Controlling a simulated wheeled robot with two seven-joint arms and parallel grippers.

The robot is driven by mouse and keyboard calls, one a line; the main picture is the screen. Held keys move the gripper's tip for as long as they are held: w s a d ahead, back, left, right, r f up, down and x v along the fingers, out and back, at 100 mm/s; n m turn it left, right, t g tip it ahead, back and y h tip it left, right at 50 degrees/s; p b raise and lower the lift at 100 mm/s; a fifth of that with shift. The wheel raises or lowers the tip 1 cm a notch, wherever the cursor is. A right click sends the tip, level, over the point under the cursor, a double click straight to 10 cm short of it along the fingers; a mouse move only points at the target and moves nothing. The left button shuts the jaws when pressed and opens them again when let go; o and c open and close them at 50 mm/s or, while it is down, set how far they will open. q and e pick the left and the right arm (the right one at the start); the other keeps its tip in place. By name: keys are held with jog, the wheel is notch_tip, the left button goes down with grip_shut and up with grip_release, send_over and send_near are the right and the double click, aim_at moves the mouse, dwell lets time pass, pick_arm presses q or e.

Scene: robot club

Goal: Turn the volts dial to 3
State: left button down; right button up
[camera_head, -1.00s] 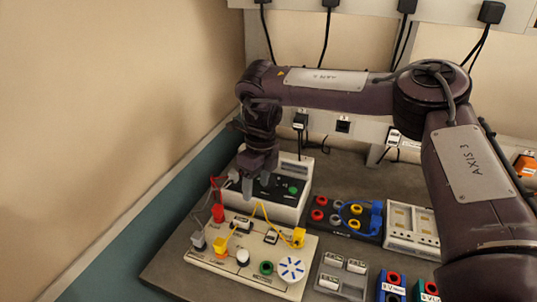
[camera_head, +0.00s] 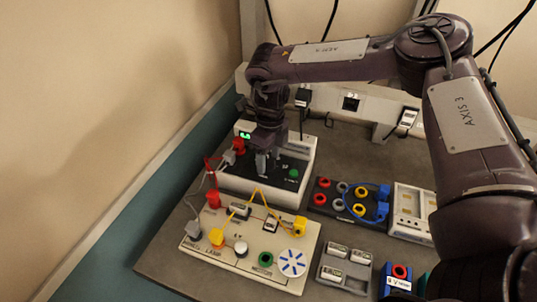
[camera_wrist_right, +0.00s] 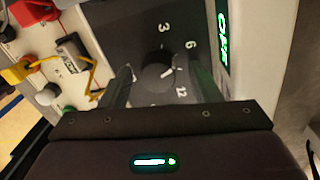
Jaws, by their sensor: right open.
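The volts dial (camera_wrist_right: 157,73) is a round black knob on the dark panel of the white power supply (camera_head: 305,205). Numerals 3, 6 and 12 show around it in the right wrist view. Its white pointer mark faces the side between 6 and 12, away from 3. My right gripper (camera_wrist_right: 162,75) is open, one finger on either side of the dial; I cannot tell whether they touch it. In the head view my right gripper (camera_head: 267,165) hangs over the supply's panel and hides the dial. My left gripper is out of view.
A green display (camera_wrist_right: 224,40) is lit on the supply. A red plug (camera_head: 239,146) and wire sit left of the gripper. A cream circuit board (camera_head: 205,250) with yellow wires lies in front. A dark socket block (camera_head: 330,187) stands to the right.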

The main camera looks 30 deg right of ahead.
jog(key=c, duration=1)
jog(key=shift+r+n+p, duration=0.15)
jog(key=shift+n+p, duration=0.35)
jog(key=shift+p, duration=0.15)
jog(key=shift+n+p, duration=1.05)
jog(key=shift+n, duration=0.05)
jog(key=shift+a+n+p, duration=0.1)
jog(key=shift+n+p, duration=0.65)
jog(key=shift+n, duration=0.45)
pick_arm(q)
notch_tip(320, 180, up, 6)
jog(key=p, duration=0.1)
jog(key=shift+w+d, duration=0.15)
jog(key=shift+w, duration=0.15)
pick_arm(e)
jog(key=shift+w+n, duration=0.1)
jog(key=shift+n, duration=1.5)
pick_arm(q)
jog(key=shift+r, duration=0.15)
